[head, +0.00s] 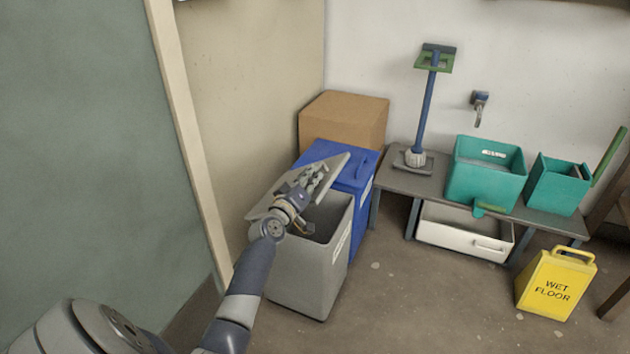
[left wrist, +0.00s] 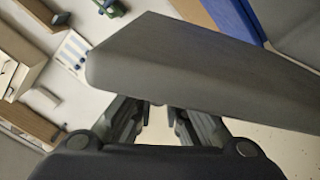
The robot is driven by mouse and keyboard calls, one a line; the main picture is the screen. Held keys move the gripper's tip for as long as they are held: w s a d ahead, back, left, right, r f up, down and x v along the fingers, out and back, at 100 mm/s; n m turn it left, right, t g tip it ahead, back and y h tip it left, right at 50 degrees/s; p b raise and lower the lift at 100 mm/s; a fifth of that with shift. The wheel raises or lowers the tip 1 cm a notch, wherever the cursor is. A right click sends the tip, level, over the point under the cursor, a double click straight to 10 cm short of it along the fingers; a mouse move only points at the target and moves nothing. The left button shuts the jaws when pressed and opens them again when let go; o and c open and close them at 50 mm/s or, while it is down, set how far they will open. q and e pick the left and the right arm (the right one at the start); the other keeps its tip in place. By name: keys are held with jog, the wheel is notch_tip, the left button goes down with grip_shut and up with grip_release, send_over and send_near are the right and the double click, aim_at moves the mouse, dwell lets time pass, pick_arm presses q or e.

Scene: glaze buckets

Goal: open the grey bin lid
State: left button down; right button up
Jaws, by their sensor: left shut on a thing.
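The grey bin (head: 307,272) stands on the floor at the middle left, its dark inside partly showing. Its grey lid (head: 270,203) is raised and tilted above the opening. My left gripper (head: 316,177) is at the lid and shut on it. In the left wrist view the lid (left wrist: 200,70) crosses the upper right as a broad grey slab. My left gripper's fingers (left wrist: 155,112) meet its near edge there, and the tips are partly hidden. My right gripper is in neither view.
A blue bin (head: 358,170) stands close behind the grey one, with a cardboard box (head: 345,119) behind. To the right a low bench (head: 410,181) bears teal buckets (head: 486,174). A yellow wet-floor sign (head: 556,284) stands at the right.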

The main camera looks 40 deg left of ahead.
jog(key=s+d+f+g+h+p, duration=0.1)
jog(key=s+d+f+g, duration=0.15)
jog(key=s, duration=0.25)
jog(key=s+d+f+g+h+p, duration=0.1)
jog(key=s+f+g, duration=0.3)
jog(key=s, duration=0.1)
pick_arm(q)
jog(key=s+a+r+n+b, duration=0.1)
jog(key=a+r+n, duration=0.3)
jog(key=a, duration=0.5)
jog(key=s+a+r+n+b, duration=0.1)
jog(key=s+a+r+n, duration=0.2)
jog(key=a+n, duration=0.3)
jog(key=shift+s+a+r+b, duration=0.3)
jog(key=shift+a+r, duration=0.5)
jog(key=shift+a, duration=1.35)
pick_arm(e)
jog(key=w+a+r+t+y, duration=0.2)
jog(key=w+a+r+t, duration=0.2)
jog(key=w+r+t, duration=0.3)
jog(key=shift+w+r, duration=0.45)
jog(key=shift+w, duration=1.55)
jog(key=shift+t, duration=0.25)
pick_arm(q)
jog(key=c, duration=1.7)
grip_release()
jog(key=shift+o, duration=0.2)
jog(key=shift+w+d, duration=0.1)
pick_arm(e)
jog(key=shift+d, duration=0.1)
